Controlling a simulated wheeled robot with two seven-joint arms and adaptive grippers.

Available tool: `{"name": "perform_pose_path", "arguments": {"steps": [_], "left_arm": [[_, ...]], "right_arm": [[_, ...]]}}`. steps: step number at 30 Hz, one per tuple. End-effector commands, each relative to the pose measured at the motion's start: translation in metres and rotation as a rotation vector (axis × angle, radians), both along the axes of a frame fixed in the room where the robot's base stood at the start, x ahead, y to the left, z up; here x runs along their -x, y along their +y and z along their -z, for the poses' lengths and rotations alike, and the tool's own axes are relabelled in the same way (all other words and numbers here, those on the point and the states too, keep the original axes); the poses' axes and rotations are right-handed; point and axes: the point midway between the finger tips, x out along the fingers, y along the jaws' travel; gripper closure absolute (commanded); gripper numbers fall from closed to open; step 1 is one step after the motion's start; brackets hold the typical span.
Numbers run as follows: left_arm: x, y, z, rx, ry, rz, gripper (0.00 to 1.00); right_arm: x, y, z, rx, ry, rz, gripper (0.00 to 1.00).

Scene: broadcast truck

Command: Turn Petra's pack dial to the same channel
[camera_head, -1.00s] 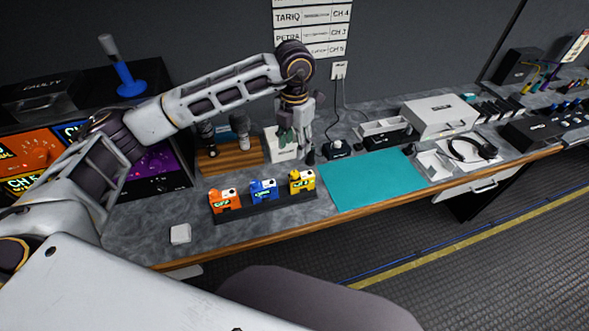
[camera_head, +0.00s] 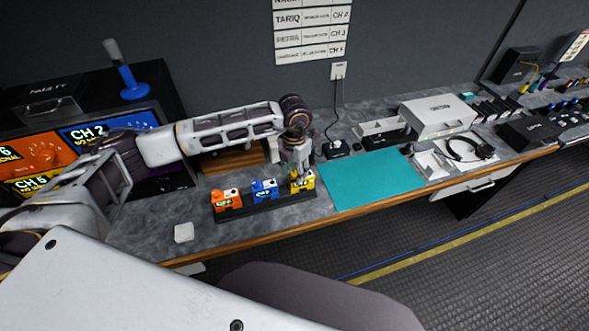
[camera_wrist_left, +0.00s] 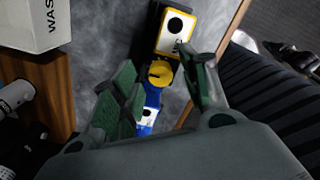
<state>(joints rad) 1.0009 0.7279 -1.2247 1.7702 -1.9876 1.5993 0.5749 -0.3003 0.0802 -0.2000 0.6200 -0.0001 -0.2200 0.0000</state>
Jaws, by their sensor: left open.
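Three packs stand in a row on a dark rack (camera_head: 268,213) near the counter's front edge: orange (camera_head: 227,200), blue (camera_head: 264,190) and yellow (camera_head: 306,184). Their small displays are too blurred to read surely, and I cannot read a name on any. My left gripper (camera_head: 299,180) is open, pointing down over the yellow pack and hiding part of it. In the left wrist view, the yellow pack (camera_wrist_left: 178,28) shows with its round yellow dial (camera_wrist_left: 160,73) between and just beyond the fingertips (camera_wrist_left: 158,75). The blue pack (camera_wrist_left: 150,112) is partly hidden. My right gripper is not in view.
A wall chart (camera_head: 312,35) lists names with channels; Petra's row seems to read CH 3. Screens (camera_head: 90,135) stand at left. A teal mat (camera_head: 372,178) lies bare right of the packs. A white block (camera_head: 183,232) lies at front left.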

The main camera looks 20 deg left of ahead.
Motion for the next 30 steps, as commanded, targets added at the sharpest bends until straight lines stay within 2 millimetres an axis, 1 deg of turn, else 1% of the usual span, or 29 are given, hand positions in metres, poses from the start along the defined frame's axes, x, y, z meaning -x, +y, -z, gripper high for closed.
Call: {"name": "perform_pose_path", "arguments": {"steps": [10, 11, 18, 21, 30], "left_arm": [[0.0002, -0.0001, 0.0030, 0.000, 0.000, 0.001, 0.55], [0.0002, -0.0001, 0.0030, 0.000, 0.000, 0.001, 0.58], [0.0002, -0.0001, 0.0027, 0.000, 0.000, 0.001, 0.88], [0.0001, -0.0002, 0.0027, 0.000, 0.000, 0.001, 1.00], [-0.0001, -0.0003, 0.0030, 0.000, -0.001, 0.014, 1.00]], "right_arm": [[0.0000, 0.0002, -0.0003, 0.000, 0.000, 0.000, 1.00], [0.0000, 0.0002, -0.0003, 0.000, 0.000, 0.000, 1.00], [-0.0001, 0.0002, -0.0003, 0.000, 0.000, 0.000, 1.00], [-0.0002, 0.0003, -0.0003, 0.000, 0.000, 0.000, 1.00], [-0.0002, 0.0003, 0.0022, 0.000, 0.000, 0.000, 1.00]]}}
